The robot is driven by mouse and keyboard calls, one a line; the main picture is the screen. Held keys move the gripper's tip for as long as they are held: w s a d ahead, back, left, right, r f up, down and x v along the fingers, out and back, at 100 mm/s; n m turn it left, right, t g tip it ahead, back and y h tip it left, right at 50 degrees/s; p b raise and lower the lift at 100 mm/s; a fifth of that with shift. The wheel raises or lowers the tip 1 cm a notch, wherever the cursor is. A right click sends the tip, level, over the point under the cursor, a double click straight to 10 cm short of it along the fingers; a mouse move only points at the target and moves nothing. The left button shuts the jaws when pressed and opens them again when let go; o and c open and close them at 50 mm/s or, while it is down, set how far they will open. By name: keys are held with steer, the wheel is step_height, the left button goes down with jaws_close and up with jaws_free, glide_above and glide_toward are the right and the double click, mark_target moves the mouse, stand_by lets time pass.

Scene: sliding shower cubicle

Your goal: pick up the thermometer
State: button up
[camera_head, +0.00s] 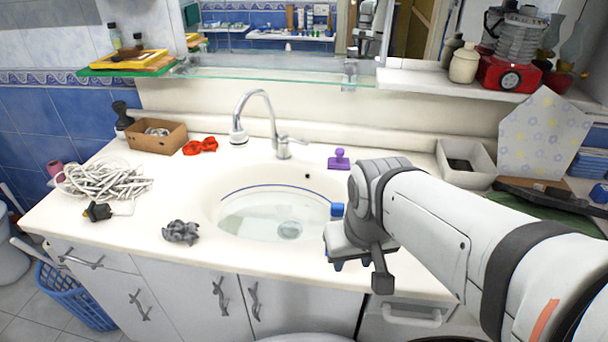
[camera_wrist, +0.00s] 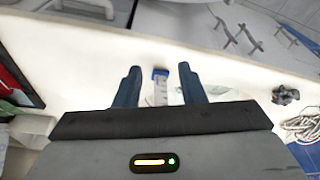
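In the wrist view, a narrow item with a blue end and a pale, marked body, which looks like the thermometer (camera_wrist: 158,95), lies between the two dark blue fingers of my gripper (camera_wrist: 159,69). Gaps show on both sides of it, so the fingers are open and not touching it. Its lower part is hidden behind the gripper body. In the head view, my gripper (camera_head: 350,265) is at the right side of the basin, near the counter's front edge, and the thermometer cannot be made out. A small blue patch shows beside my wrist; I cannot tell what it is.
The sink basin (camera_head: 262,222) with a tall faucet (camera_head: 265,110) is left of my arm. A purple stamp-like item (camera_head: 339,160) and a white tray (camera_head: 466,174) stand behind. A grey crumpled item (camera_head: 181,232) and coiled rope (camera_head: 105,182) lie on the left counter.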

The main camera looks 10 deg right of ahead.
steer(key=shift+d, duration=0.15)
steer(key=shift+o, duration=0.8)
steer(key=shift+r, duration=0.15)
steer(key=shift+o, duration=1)
steer(key=shift+m+g, duration=0.4)
steer(key=shift+m, duration=0.2)
steer(key=w+r, duration=0.1)
steer(key=w+r+p, duration=0.1)
steer(key=w, duration=0.1)
steer(key=w+r+p, duration=0.1)
steer(key=shift+w+d, duration=0.25)
steer(key=shift+w, duration=0.1)
steer(key=r+m+g+p, duration=0.2)
steer(key=p, duration=0.1)
glide_above(338, 204)
steer(key=shift+a+f, duration=0.15)
steer(key=shift+f, duration=0.05)
steer(key=shift+w+f, duration=0.2)
steer(key=shift+f, duration=0.05)
steer(key=shift+s+f+p, duration=0.15)
steer(key=shift+f+p, duration=0.05)
steer(key=shift+f, duration=1.65)
steer(key=shift+s+f+p, duration=0.1)
steer(key=shift+f+p, duration=0.05)
steer(key=shift+f, duration=1.7)
